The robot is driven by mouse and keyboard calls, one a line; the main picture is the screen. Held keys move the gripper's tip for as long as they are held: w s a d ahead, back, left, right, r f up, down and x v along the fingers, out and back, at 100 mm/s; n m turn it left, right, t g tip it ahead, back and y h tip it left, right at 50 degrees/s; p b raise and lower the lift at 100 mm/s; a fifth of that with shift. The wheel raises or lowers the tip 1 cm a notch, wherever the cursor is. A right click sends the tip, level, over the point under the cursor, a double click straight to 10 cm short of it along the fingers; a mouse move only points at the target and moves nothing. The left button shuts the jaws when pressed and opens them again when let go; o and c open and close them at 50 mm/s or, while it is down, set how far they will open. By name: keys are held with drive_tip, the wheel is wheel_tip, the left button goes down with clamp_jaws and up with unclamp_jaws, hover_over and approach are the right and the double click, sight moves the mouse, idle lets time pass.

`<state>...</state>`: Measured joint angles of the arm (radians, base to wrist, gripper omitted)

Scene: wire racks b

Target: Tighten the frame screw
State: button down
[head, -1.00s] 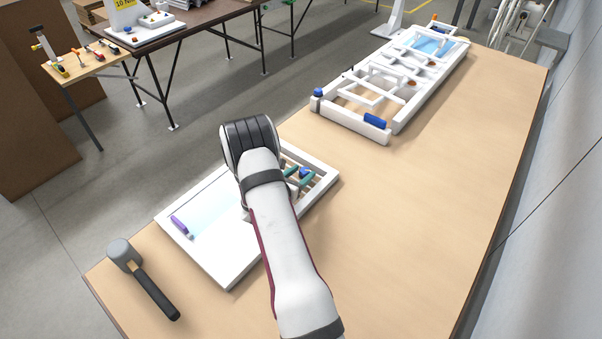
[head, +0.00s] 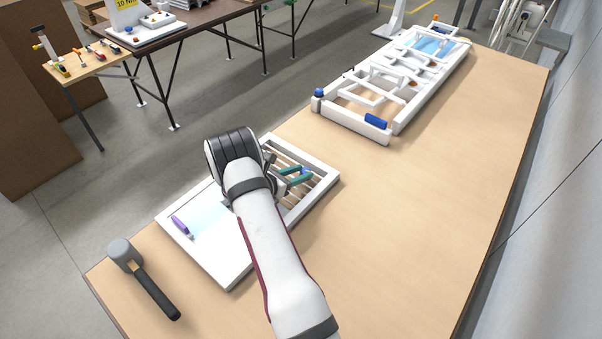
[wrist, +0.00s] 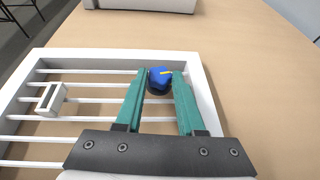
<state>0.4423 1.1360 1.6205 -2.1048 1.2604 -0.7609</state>
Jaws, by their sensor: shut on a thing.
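The frame screw has a blue knob head (wrist: 160,78) with a yellow mark on top. It sits at the right side of a white wire-rack frame (wrist: 120,56). My gripper (wrist: 161,75) has teal fingers, one on each side of the blue head, and is shut on it. In the head view my gripper (head: 304,174) reaches over the rack's right part, and the blue head shows only as a small patch at the fingertips. The same white frame (head: 322,164) lies flat on the wooden bench, partly hidden by my arm.
A grey-headed mallet (head: 152,288) lies at the bench's near left. A purple piece (head: 180,225) lies on the frame's pale panel. A longer white frame assembly (head: 358,125) stands farther back. The bench's right side is clear. A small white clip (wrist: 50,99) sits on the wires.

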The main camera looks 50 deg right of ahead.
drive_tip(key=shift+w+m+g+y, duration=0.15)
drive_tip(key=shift+m+g, duration=0.55)
drive_tip(key=shift+g, duration=0.1)
drive_tip(key=shift+w+m+g+y, duration=0.15)
drive_tip(key=shift+m+g, duration=0.55)
drive_tip(key=shift+g, duration=0.1)
drive_tip(key=shift+d, duration=0.1)
drive_tip(key=c, duration=0.5)
unclamp_jaws()
drive_tip(key=v, duration=1.6)
drive_tip(key=shift+w, duration=0.15)
